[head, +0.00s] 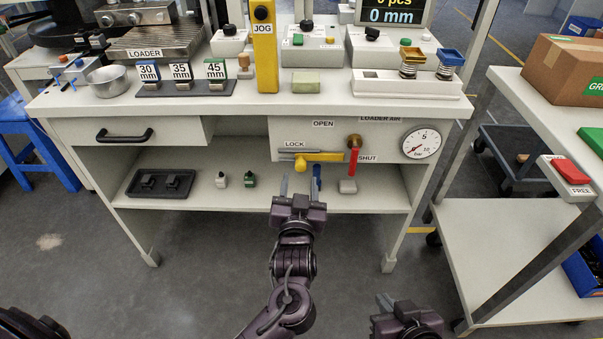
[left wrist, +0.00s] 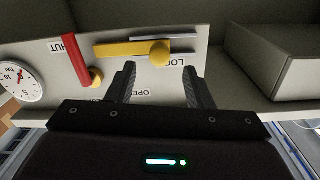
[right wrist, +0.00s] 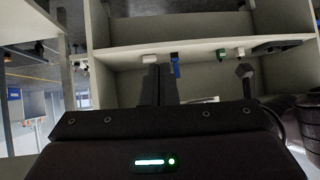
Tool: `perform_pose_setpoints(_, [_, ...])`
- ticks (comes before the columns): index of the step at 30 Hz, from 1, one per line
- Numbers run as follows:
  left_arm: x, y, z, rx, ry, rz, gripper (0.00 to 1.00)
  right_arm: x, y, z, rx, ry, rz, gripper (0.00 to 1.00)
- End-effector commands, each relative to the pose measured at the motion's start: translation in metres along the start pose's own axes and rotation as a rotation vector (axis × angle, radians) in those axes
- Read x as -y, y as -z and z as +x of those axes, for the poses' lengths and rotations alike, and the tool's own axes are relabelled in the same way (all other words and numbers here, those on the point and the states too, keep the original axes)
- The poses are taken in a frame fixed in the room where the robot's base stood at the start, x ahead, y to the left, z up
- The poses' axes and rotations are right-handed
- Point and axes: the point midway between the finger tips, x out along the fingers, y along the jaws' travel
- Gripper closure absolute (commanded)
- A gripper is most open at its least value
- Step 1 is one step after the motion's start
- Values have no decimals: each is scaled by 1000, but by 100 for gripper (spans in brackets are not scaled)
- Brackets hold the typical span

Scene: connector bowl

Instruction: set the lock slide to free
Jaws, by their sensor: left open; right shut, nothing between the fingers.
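The lock slide (head: 325,157) is a yellow bar with a round knob at its left end, on the front panel under the bench top. Its knob sits below the LOCK label (head: 295,144). The slide also shows upside down in the left wrist view (left wrist: 130,50). My left gripper (head: 300,186) is open in front of and below the slide. In the left wrist view the knob appears between the fingertips, beyond them; contact does not show.
A red valve handle (head: 353,161) hangs right of the slide, beside the SHUT label. A pressure gauge (head: 421,143) is further right. Small items stand on the shelf (head: 230,203) below. A drawer with a black handle (head: 124,135) is at the left.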

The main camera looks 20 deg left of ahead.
Motion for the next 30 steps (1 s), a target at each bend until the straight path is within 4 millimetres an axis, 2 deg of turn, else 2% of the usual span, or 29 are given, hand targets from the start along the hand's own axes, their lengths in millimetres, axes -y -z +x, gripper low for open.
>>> perform_pose_setpoints(6, [0, -1, 26, -2, 0, 0, 53, -4, 46, -1, -203, -8, -8, 100])
perform_pose_setpoints(12, [0, -2, 41, 1, 0, 0, 53, -6, 74, -7, -327, -12, -14, 100])
perform_pose_setpoints(18, [0, -1, 46, 1, 0, 0, 53, -6, 84, -11, -375, -14, -16, 100])
perform_pose_setpoints(25, [0, -1, 46, 2, -1, 0, 53, -6, 85, -11, -378, -14, -16, 100])
perform_pose_setpoints(30, [0, -1, 46, 2, -1, 0, 74, -6, 85, -11, -377, -14, -16, 100])
